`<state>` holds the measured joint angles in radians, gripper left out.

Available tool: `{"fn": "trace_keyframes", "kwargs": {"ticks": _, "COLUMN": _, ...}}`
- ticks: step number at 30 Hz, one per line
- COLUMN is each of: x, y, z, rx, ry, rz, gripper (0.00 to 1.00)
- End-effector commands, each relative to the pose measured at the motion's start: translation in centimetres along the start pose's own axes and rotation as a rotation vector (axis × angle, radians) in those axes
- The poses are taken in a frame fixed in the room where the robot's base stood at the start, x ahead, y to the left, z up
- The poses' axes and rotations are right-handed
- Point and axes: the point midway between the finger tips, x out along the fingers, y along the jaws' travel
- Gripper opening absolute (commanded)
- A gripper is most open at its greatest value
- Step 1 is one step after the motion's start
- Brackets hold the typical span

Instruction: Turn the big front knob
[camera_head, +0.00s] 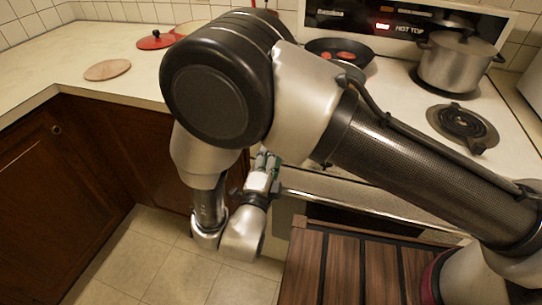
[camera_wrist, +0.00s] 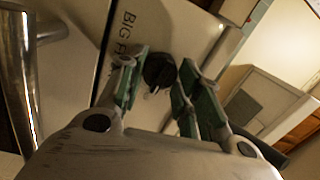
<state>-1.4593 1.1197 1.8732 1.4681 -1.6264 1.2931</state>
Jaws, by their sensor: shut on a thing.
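The big front knob (camera_wrist: 160,70) is black and round, on the stove's pale front panel, with printed letters "BIG F" beside it in the wrist view. My gripper (camera_wrist: 158,86) has its green-padded fingers on both sides of the knob and is shut on it. In the head view my gripper (camera_head: 266,163) is at the stove's front edge, partly behind my arm. The knob is hidden there by my arm and gripper. The stove (camera_head: 400,112) is white.
A pan (camera_head: 352,46) with red pieces and a steel pot (camera_head: 458,65) stand on the stove. A bare coil burner (camera_head: 463,122) is at the right. A round board (camera_head: 107,70) and a red lid (camera_head: 156,40) lie on the left counter (camera_head: 50,68). The tiled floor (camera_head: 150,265) is clear.

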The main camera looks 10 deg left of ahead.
Motion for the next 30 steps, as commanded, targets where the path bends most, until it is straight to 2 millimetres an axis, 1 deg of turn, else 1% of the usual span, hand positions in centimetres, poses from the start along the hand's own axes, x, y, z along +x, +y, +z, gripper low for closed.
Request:
{"fn": "trace_keyframes", "kwargs": {"ticks": 14, "x": -0.03, "y": 0.15, "z": -0.04, "rx": 0.010, "ry": 0.001, "rz": 0.002, "gripper": 0.10}}
{"fn": "trace_keyframes", "kwargs": {"ticks": 15, "x": -0.03, "y": 0.15, "z": -0.04, "rx": 0.010, "ry": 0.001, "rz": 0.002, "gripper": 0.41}}
{"fn": "trace_keyframes", "kwargs": {"ticks": 18, "x": -0.03, "y": 0.12, "z": -0.03, "rx": 0.010, "ry": 0.001, "rz": 0.002, "gripper": 0.57}}
{"fn": "trace_keyframes", "kwargs": {"ticks": 26, "x": -0.03, "y": 0.06, "z": -0.01, "rx": 0.011, "ry": 0.001, "rz": 0.001, "gripper": 0.57}}
{"fn": "trace_keyframes", "kwargs": {"ticks": 30, "x": -0.80, "y": 0.04, "z": 0.05, "rx": 0.011, "ry": -0.001, "rz": 0.000, "gripper": 0.57}}
